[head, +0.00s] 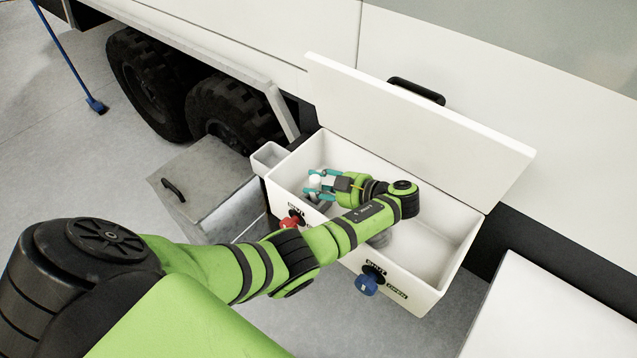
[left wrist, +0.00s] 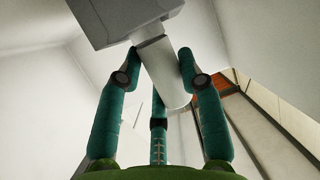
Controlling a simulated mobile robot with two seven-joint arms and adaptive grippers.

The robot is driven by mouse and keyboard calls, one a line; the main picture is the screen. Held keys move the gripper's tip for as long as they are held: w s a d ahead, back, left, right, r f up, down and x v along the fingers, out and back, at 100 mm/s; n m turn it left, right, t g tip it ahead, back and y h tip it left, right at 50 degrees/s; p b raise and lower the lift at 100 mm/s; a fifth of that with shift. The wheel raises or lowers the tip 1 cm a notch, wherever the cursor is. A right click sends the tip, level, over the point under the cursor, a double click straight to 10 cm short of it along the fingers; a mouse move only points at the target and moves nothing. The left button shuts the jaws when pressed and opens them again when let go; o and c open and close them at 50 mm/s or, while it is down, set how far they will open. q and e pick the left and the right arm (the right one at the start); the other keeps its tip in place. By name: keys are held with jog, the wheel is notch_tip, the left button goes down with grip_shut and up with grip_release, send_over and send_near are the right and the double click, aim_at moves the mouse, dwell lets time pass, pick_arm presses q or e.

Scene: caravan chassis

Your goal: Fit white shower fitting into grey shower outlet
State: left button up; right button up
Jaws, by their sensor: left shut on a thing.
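My left gripper (head: 316,184) is inside the open white box, near its left end, with its teal fingers shut on the white shower fitting (head: 315,181). In the left wrist view the fitting is a pale, tilted cylinder (left wrist: 165,75) between the fingertips (left wrist: 160,68). Its upper end meets a light grey block (left wrist: 120,18); whether this block is the grey shower outlet or part of the fitting, I cannot tell. A round grey thing (head: 380,239) on the box floor is partly hidden by my left arm. My right gripper is not in view.
The white box (head: 440,290) has a raised lid (head: 420,125) behind it. A red tap (head: 293,221) and a blue tap (head: 367,284) stick out from its front. A grey metal case (head: 205,180) stands to the left. The box's right part looks clear.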

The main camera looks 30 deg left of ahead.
pick_arm(q)
jog(key=o, duration=0.9)
jog(key=shift+a, duration=0.1)
jog(key=shift+d+r, duration=0.15)
jog(key=shift+d, duration=0.35)
jog(key=v, duration=1.1)
jog(key=shift+r, duration=0.1)
